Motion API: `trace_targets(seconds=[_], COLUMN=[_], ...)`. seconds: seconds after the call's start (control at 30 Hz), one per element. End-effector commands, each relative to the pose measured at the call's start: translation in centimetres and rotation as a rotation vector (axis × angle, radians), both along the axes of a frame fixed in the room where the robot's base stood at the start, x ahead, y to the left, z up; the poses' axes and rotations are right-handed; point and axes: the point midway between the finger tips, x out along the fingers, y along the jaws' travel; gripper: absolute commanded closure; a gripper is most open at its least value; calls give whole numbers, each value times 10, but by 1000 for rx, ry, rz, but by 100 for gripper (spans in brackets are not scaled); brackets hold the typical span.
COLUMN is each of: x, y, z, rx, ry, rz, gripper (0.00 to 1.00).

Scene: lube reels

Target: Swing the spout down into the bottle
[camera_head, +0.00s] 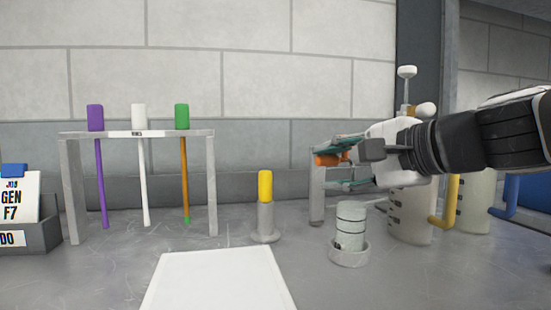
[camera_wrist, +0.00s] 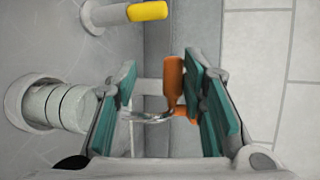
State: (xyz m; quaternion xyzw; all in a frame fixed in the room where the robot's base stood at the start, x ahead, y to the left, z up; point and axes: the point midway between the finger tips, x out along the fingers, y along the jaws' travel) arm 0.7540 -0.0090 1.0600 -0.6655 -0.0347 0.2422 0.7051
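My gripper (camera_head: 330,166) is at the right of the head view, its teal-padded fingers spread apart. In the wrist view my gripper (camera_wrist: 160,70) has the orange handle (camera_wrist: 173,82) between its fingers, nearer the right one; contact is unclear. The orange handle also shows in the head view (camera_head: 331,160). A curved metal piece, apparently the spout (camera_wrist: 152,118), joins near the handle; its far end is hard to follow. A pale grey-green ribbed bottle (camera_head: 350,224) stands upright in a round holder, below and right of my fingertips. It also shows in the wrist view (camera_wrist: 68,107).
A grey post (camera_head: 317,190) stands behind my fingers. Jugs with a yellow handle (camera_head: 452,200) and a blue handle (camera_head: 506,195) stand right. A yellow-topped peg (camera_head: 265,205), a white mat (camera_head: 218,280) and a rack of coloured sticks (camera_head: 140,134) are left.

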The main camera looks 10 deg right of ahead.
Motion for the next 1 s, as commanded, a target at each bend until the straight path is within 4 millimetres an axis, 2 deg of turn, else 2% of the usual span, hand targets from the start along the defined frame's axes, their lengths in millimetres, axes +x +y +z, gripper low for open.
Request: trace_targets(seconds=[0.03,0.57,0.67,1.0], x=[2,-3,-15,-76], y=[-4,-9,-14,-36], z=[-7,-1,4,24], rx=[1,2,2,0], ry=[14,3,0,-2], rz=[-13,-22,-23,-11], gripper=[64,64,64,64])
